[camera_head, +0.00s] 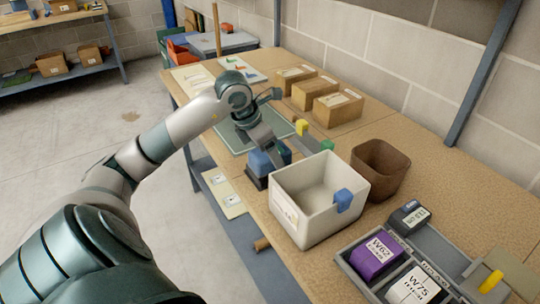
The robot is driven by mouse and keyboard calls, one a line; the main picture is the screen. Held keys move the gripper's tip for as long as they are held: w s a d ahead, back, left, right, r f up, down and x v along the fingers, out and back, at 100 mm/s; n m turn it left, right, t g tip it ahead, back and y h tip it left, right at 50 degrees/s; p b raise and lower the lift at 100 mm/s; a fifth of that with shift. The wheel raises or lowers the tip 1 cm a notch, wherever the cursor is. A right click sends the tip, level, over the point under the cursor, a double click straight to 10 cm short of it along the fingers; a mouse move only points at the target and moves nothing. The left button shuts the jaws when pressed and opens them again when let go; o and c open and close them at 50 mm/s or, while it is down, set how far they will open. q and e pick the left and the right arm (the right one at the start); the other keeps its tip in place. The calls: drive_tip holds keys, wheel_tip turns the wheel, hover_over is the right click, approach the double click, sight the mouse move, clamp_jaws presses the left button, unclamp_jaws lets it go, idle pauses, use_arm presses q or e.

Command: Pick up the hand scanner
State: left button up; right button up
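My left gripper (289,146) is over the workbench, behind the white bin. Its two grey fingers look spread apart, with nothing clearly held between them. A blue block-like thing with a dark base (264,166) stands just below and beside the fingers, partly covered by them. I cannot tell whether it is the hand scanner; no other thing shows clearly as one. Small yellow (302,127) and green (328,145) pieces show by the fingers, and I cannot tell what they belong to. My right gripper is not in view.
The white bin (290,212) with a blue clip stands at the bench's front edge, beside a brown bin (379,168). A grey divided tray (447,255) holds labelled boxes at lower right. Cardboard boxes (338,108) line the back. Bare bench (450,180) lies right of the brown bin.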

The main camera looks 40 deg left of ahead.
use_arm(q)
drive_tip(key=shift+f+b, duration=0.25)
drive_tip(key=shift+b, duration=0.2)
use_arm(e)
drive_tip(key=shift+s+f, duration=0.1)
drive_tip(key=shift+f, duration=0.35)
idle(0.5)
use_arm(q)
drive_tip(key=c, duration=1.3)
drive_tip(key=shift+r, duration=0.1)
drive_tip(key=shift+c, duration=0.2)
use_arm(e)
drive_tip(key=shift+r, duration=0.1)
use_arm(q)
drive_tip(key=shift+r+p, duration=0.25)
drive_tip(key=shift+p, duration=0.2)
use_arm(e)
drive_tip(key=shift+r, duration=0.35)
use_arm(q)
wheel_tip(320, 180, up, 8)
drive_tip(key=shift+r+b, duration=0.1)
drive_tip(key=shift+b, duration=0.5)
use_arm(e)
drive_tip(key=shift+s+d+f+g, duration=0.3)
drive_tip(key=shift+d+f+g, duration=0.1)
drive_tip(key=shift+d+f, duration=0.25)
use_arm(q)
drive_tip(key=shift+r, duration=0.85)
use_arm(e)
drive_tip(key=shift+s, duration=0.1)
